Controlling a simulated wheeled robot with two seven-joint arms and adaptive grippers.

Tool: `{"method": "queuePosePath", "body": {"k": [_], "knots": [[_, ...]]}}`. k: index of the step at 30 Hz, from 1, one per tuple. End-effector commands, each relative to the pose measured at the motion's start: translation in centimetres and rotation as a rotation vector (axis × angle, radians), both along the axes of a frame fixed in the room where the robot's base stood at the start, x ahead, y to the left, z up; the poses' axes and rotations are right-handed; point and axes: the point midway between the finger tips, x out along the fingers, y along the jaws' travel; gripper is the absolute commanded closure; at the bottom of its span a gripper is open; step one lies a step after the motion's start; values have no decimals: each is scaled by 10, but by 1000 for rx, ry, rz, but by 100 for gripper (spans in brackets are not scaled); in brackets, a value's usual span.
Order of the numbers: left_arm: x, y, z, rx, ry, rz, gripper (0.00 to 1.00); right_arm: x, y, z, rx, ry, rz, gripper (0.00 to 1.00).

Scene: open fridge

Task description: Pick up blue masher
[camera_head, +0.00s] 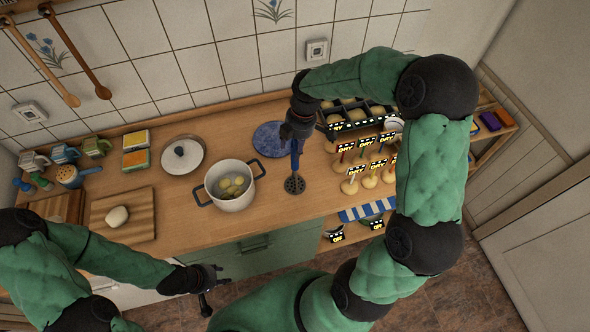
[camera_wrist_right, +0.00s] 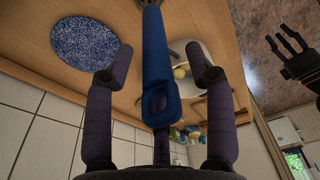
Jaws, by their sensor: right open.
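The blue masher (camera_head: 295,163) has a long blue handle and a dark perforated head, seen over the wooden counter to the right of the pot. My right gripper (camera_head: 297,130) is at the handle's upper end. In the right wrist view the blue handle (camera_wrist_right: 157,70) runs between the two spread fingers of my right gripper (camera_wrist_right: 160,75), with gaps on both sides. My left gripper (camera_head: 212,287) is low in front of the counter, away from the masher, with its fingers apart; it also shows in the right wrist view (camera_wrist_right: 290,48).
A pot (camera_head: 232,201) with yellowish pieces stands left of the masher. A blue speckled round mat (camera_head: 272,139) lies behind it. Several pale pieces with "DRY" labels (camera_head: 368,143) and a black crate (camera_head: 341,132) are close on the right. A lid (camera_head: 184,170) and cutting board (camera_head: 140,213) are further left.

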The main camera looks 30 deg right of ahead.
Motion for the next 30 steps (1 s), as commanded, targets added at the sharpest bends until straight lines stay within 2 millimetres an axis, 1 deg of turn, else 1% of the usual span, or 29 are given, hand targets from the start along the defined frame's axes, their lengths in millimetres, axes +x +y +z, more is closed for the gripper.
{"method": "queuePosePath", "body": {"k": [1, 3, 6, 13, 14, 15, 17, 18, 19, 20, 30], "knots": [[0, 0, 1, 0, 0, 0, 60, 0, 1, -7, 0, 3, 0, 45], [0, 0, 1, 0, 0, 0, 60, 0, 2, -14, -1, 1, 0, 45], [0, 0, 1, 0, -1, 0, 60, 1, 3, -20, 0, 0, 0, 45], [0, 0, 1, 0, 0, 0, 60, 1, 3, -21, 0, -1, 0, 45], [0, 0, 1, 0, 0, 0, 60, 1, 3, -21, 0, -1, 0, 51], [0, 0, 1, 0, 0, 0, 60, 1, 3, -21, 0, -1, 0, 62], [0, 0, 1, 0, 0, 0, 60, 1, 3, -21, 0, -1, 0, 79], [0, 0, 1, 0, 0, 0, 60, 1, 3, -21, 0, -1, 0, 90], [0, 0, 1, 0, 0, 0, 60, 1, 3, -21, 0, -1, 0, 99], [0, 0, 1, 0, 0, 0, 60, 1, 3, -21, 0, -1, 0, 100], [0, 0, 1, 0, 0, 0, 60, 1, 3, -20, -1, -3, 0, 100]]}}
